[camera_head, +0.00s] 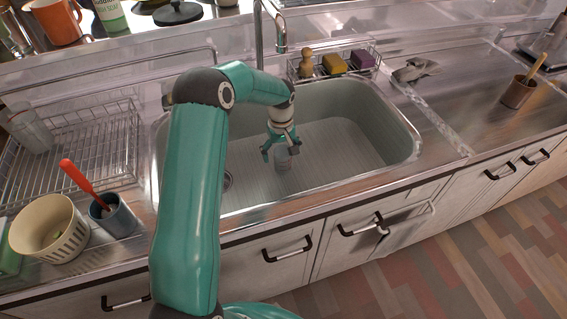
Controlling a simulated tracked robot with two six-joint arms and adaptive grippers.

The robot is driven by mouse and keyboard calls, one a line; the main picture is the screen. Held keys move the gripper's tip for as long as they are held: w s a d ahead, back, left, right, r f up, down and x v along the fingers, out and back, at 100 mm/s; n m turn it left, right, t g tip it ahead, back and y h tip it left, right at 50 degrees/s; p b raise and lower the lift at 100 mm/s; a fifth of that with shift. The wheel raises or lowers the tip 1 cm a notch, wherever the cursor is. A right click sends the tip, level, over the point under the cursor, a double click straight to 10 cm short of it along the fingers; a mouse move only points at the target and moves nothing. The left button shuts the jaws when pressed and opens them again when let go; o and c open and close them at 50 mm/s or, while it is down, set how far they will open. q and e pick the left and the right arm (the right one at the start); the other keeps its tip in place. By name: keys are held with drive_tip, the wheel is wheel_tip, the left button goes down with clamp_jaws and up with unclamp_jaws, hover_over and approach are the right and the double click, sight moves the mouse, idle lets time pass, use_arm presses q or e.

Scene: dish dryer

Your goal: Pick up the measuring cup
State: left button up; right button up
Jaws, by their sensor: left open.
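A small greyish, see-through cup (283,160), which looks like the measuring cup, is in the sink. My left gripper (281,152) is over the sink, pointing down, with its fingers spread at the cup. The fingers partly cover the cup, and I cannot tell whether they touch it. My right gripper does not show.
The sink (340,150) is otherwise mostly bare. A faucet (280,45) stands behind it. A wire dish rack (90,150) with a glass (30,130), a colander (48,230) and a blue-grey cup (115,218) are at left. A sponge caddy (318,72) stands behind the sink.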

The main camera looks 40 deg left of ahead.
use_arm(q)
wheel_tip(320, 180, down, 4)
drive_tip(key=shift+w+d+f, duration=0.1)
drive_tip(key=shift+f, duration=0.05)
drive_tip(key=shift+c, duration=0.3)
drive_tip(key=c, duration=1.3)
